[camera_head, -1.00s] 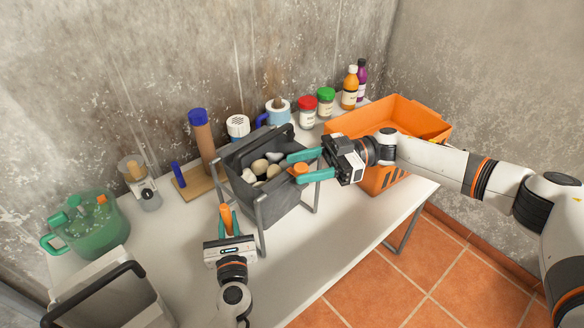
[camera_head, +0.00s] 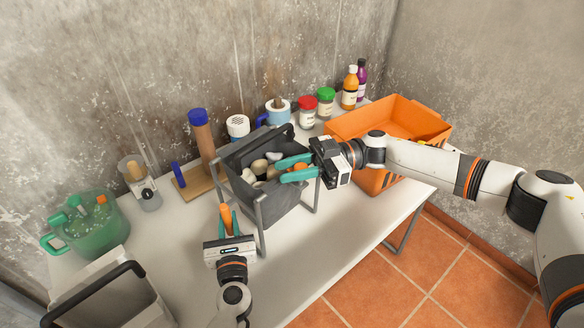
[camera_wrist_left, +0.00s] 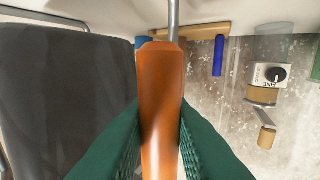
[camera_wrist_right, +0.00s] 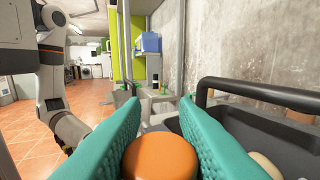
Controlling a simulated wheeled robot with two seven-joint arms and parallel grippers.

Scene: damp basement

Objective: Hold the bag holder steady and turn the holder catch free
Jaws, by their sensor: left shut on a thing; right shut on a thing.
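The bag holder (camera_head: 275,210) is a dark grey open bag on a metal frame, standing upright on the white table with pale round items inside. My left gripper (camera_head: 228,213) is shut on its orange grip at the bag's left side; in the left wrist view the orange grip (camera_wrist_left: 160,95) stands between the green fingers, beside the dark bag. My right gripper (camera_head: 281,172) is over the bag's right rim, shut on the orange holder catch. The round catch (camera_wrist_right: 160,157) shows between the teal fingers in the right wrist view; the fingers largely hide it in the head view.
An orange crate (camera_head: 355,125) stands close behind my right gripper. Jars, bottles and a mug (camera_head: 277,113) line the wall. A green jug (camera_head: 92,232) and a grey bin (camera_head: 105,300) are at left. The table's front strip is clear.

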